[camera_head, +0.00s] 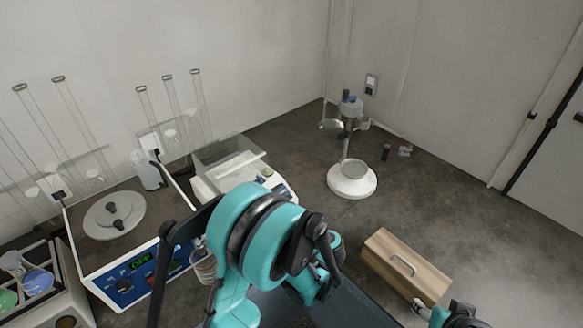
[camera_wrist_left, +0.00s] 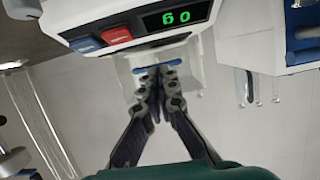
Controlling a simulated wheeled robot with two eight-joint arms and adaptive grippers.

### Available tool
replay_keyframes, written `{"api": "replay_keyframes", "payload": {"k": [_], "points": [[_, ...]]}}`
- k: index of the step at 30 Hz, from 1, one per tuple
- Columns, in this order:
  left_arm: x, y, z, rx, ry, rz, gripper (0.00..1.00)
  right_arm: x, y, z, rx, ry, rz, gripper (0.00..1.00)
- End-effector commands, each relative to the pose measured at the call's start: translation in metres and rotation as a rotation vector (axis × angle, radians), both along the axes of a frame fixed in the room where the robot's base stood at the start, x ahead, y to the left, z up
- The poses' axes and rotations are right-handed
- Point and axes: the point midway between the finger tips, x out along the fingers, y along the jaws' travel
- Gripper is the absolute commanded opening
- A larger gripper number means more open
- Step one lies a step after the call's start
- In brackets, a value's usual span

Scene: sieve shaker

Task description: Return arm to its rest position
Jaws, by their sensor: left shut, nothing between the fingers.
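My left arm (camera_head: 262,240), teal with black joints, fills the lower middle of the head view; its gripper is hidden there. In the left wrist view my left gripper (camera_wrist_left: 152,75) is shut and empty, its fingertips together in front of a white device (camera_wrist_left: 95,17). That device has a green display (camera_wrist_left: 178,17) that seems to read 60, and red and blue buttons; I cannot tell whether the fingertips touch it. A dark and teal part, apparently my right gripper (camera_head: 455,317), shows at the lower right edge of the head view; its fingers are unclear.
A hotplate-like device (camera_head: 125,262) with a green display stands at left, beside a white balance-like device (camera_head: 245,175). A white round-based stand (camera_head: 352,180) is behind, and a wooden box (camera_head: 405,265) with a handle lies right. Bare dark counter extends far right.

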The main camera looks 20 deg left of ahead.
Motion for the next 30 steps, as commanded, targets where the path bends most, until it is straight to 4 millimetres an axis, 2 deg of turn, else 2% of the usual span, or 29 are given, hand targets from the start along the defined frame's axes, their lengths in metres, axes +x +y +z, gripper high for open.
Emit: {"api": "replay_keyframes", "payload": {"k": [6, 11, 14, 20, 24, 30], "points": [[-0.001, 0.000, 0.002, -0.007, 0.019, -0.007, 0.00, 0.000, 0.000, 0.000, 0.000, 0.000, 0.000, 0.56], [-0.011, 0.002, 0.009, -0.069, 0.156, -0.071, 0.00, 0.000, 0.000, 0.000, 0.000, 0.000, 0.000, 0.56], [-0.026, -0.001, 0.015, -0.136, 0.287, -0.156, 0.00, 0.000, 0.000, 0.000, 0.000, 0.000, 0.000, 0.56], [-0.066, -0.019, 0.026, -0.259, 0.493, -0.388, 0.00, 0.000, 0.000, 0.000, 0.000, 0.000, 0.000, 0.56], [-0.098, -0.041, 0.033, -0.326, 0.576, -0.574, 0.00, 0.000, 0.000, 0.000, 0.000, 0.000, 0.000, 0.56], [-0.142, -0.076, 0.044, -0.376, 0.608, -0.835, 0.00, 0.000, 0.000, 0.000, 0.000, 0.000, 0.000, 0.56]]}}
